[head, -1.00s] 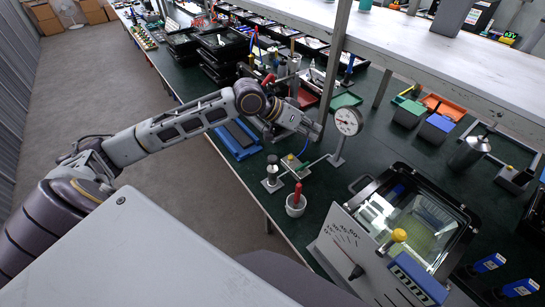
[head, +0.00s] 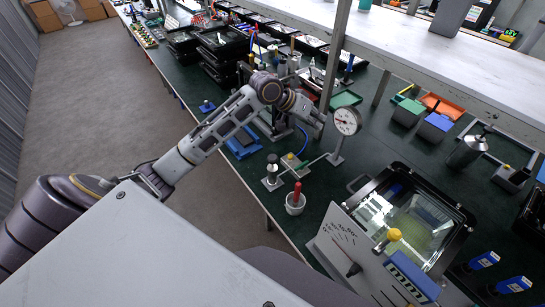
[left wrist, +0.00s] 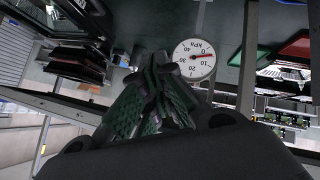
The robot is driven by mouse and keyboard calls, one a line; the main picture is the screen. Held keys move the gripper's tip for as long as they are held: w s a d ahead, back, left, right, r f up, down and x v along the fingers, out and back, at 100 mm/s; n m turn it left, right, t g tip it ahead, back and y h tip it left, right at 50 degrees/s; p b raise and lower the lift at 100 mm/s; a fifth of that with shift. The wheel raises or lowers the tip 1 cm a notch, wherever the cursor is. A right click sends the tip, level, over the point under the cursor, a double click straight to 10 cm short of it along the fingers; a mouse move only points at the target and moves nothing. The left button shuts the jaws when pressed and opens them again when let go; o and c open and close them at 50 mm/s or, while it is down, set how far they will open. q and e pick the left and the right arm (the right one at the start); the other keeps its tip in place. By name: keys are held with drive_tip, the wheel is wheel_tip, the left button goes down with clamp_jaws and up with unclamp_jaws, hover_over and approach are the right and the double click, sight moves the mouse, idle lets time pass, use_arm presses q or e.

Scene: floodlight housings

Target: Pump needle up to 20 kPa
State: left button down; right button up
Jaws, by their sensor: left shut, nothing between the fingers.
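A round white dial gauge (head: 347,121) stands on a post on the green bench. In the left wrist view the gauge (left wrist: 194,59) appears upside down, marked kPa; its red needle lies close to the 0 mark. A small pump with a black knob (head: 272,160) stands on a light plate, left of and nearer than the gauge. My left gripper (head: 319,125) is shut and empty, in the air just left of the gauge. Its fingers (left wrist: 155,95) meet in the left wrist view. My right gripper is out of view.
A white mortar with a red-handled pestle (head: 296,202) stands near the front edge. A lidded chamber (head: 415,215) with a scaled panel stands at right. A shelf post (head: 335,50) rises behind the gripper. A blue tray (head: 243,143) lies left of the pump.

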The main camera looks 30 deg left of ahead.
use_arm(q)
drive_tip(key=a+f+g+y, duration=0.2)
drive_tip(key=a+f+y, duration=0.1)
drive_tip(key=a+f, duration=0.45)
drive_tip(key=m+g+y, duration=0.2)
drive_tip(key=g+y, duration=0.1)
drive_tip(key=g, duration=0.1)
approach(271, 158)
drive_tip(key=shift+w+d+r, duration=0.1)
drive_tip(key=shift+w+r, duration=0.1)
drive_tip(key=shift+f, duration=0.15)
drive_tip(key=shift+w+d+f, duration=0.1)
drive_tip(key=shift+w+f, duration=0.05)
drive_tip(key=shift+f, duration=1.55)
drive_tip(key=shift+w+f, duration=0.15)
drive_tip(key=shift+f, duration=1.5)
drive_tip(key=shift+f, duration=0.1)
